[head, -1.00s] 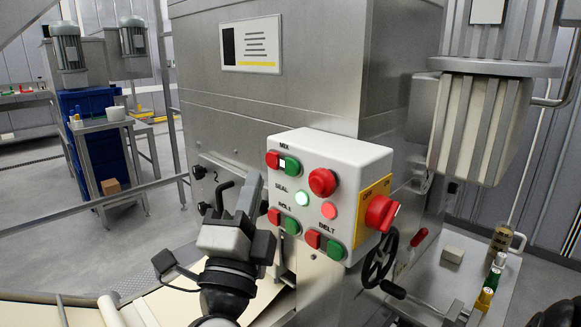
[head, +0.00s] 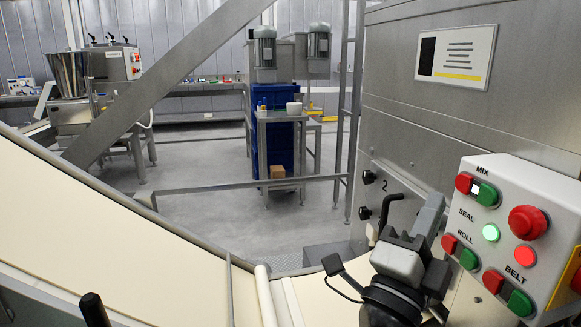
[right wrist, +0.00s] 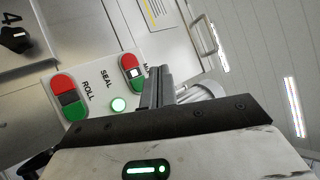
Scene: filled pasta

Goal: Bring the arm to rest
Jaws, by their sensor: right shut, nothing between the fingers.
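My right gripper (head: 432,207) stands at the lower right of the head view, in front of the machine side and left of the control box (head: 458,196). Its grey fingers are shut and empty. In the right wrist view the closed fingers (right wrist: 158,85) overlap the box face, near the lit green SEAL lamp (right wrist: 118,104); I cannot tell the exact distance between them. My left gripper cannot be made out in either view.
The box carries red and green button pairs, a red mushroom button (head: 527,221) and a lit red lamp (head: 525,256). Black knobs (head: 368,177) stick out of the machine side. A cream belt (head: 110,245) fills the lower left. Open floor (head: 215,215) lies beyond a metal rail.

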